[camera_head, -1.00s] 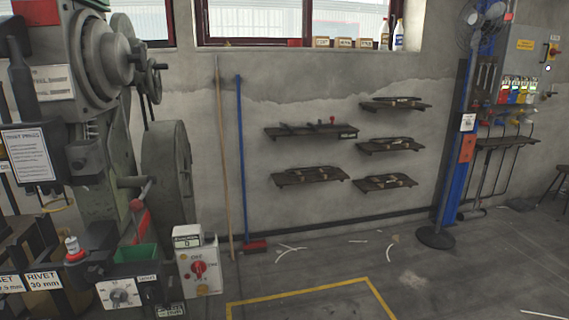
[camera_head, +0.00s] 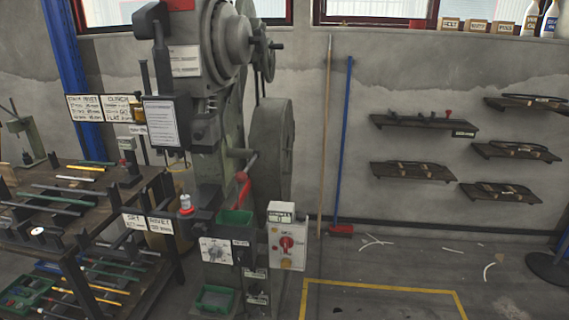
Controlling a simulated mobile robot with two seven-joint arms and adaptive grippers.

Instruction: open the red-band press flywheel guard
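A tall grey-green press (camera_head: 222,130) stands left of the centre, with a red patch (camera_head: 180,4) at its top edge in the picture. A large grey wheel-shaped part (camera_head: 291,150) stands at its right side, seen nearly edge-on. A round grey housing (camera_head: 226,38) with a hand knob (camera_head: 266,44) is higher up. I cannot tell which of these round parts is the flywheel guard, or whether it is open. A lever with a red grip (camera_head: 242,188) sits at the press front. Neither of my grippers is in view.
A control box with a red knob (camera_head: 287,244) stands at the press's lower right. A rack of rods and tools (camera_head: 150,180) stands close on the left. Wall shelves (camera_head: 418,122) hang at right.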

